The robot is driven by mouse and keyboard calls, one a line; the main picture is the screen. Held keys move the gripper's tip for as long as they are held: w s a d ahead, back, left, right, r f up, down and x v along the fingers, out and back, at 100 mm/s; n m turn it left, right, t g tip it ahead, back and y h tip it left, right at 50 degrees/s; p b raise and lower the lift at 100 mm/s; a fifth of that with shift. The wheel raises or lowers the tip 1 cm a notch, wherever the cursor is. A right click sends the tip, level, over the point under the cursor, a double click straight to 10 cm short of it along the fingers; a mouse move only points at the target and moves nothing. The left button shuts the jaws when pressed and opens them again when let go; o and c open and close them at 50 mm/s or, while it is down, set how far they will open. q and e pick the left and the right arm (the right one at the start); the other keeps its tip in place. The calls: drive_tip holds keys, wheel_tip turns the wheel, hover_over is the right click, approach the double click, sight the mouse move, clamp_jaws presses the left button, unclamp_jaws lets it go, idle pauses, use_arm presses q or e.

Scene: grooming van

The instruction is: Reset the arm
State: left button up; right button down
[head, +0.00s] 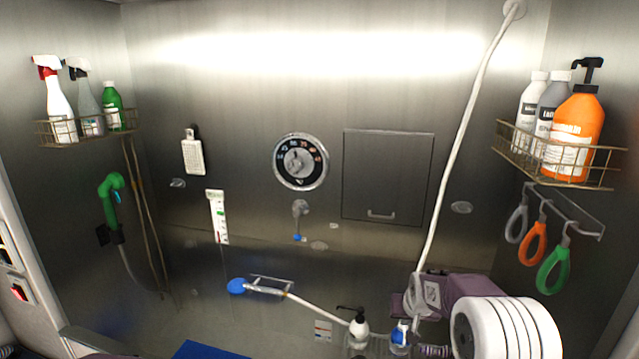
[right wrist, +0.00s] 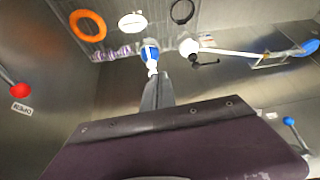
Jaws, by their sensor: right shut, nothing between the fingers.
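My right arm comes in from the lower right of the head view. Its right gripper (head: 414,308) is in front of the back wall, above the small bottles at the bottom. In the right wrist view the gripper (right wrist: 156,82) has its fingers together with nothing between them. A white bottle with a blue top (right wrist: 150,52) shows just beyond the fingertips; I cannot tell whether they touch. The same bottle stands below the gripper in the head view (head: 399,338). My left gripper is not in view.
A white pump bottle (head: 358,328) stands left of the blue-topped bottle. A wire basket (head: 508,150) with bottles and coloured loops (head: 553,270) hang at right. A white hose (head: 455,150) runs down behind the gripper. The middle wall area is open.

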drive_tip(key=s+a+f+g+b, duration=0.1)
drive_tip(key=s+f, duration=0.2)
drive_tip(key=s, duration=0.7)
drive_tip(key=s+a+f+n+g+b, duration=0.1)
drive_tip(key=s+a+f+g+b, duration=0.1)
drive_tip(key=s, duration=0.8)
drive_tip(key=s+a+f+g+y+b, duration=0.1)
drive_tip(key=s+f, duration=0.3)
drive_tip(key=s, duration=0.6)
drive_tip(key=shift+s+a+f+n+g+b, duration=0.15)
drive_tip(key=shift+a+f+n+g+b, duration=0.2)
drive_tip(key=shift+a, duration=0.3)
